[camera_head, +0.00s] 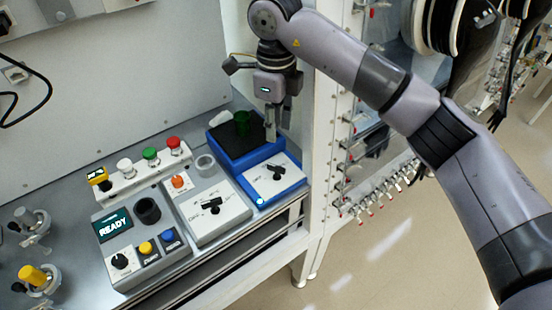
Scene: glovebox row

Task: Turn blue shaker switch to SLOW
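The blue shaker (228,172) stands at the right end of the bench, with a dark platform at its back. Its black switch knob (278,170) sits on a pale sloped front panel; the panel marks are too small to read. A small cyan light (260,201) glows at its front corner. My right gripper (278,132) hangs fingers down over the shaker's right rear side, above and behind the knob and apart from it. Its fingers are apart with nothing between them. My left gripper is not in view.
A grey device (213,215) with its own black knob stands left of the shaker. Further left is a unit with a READY screen (113,226). Coloured buttons (150,155) line a white strip behind. A white frame post (318,150) rises close on the right.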

